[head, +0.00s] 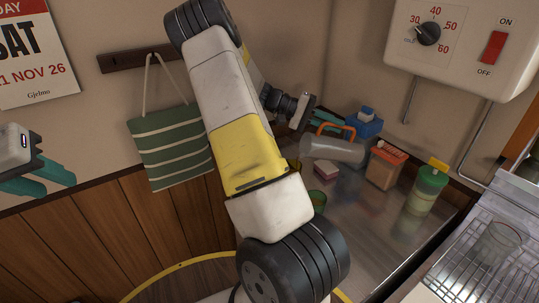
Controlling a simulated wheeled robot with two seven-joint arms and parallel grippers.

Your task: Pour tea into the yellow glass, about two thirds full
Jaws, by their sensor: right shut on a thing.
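A clear jug (334,150) with an orange handle is tipped almost flat above the metal counter, its left end towards my arm. My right gripper (326,119) is shut on its handle, partly hidden by the jug and arm. Whether tea is in the jug or flowing out, I cannot tell. A small yellowish edge, likely the yellow glass (296,163), shows just left of the jug's end; my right arm hides most of it, and its fill cannot be seen. My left gripper (38,180) is open and empty at the left edge, far from the counter.
A blue container (366,125), an orange-lidded tub (384,168) and a green soap bottle (427,190) stand further right.

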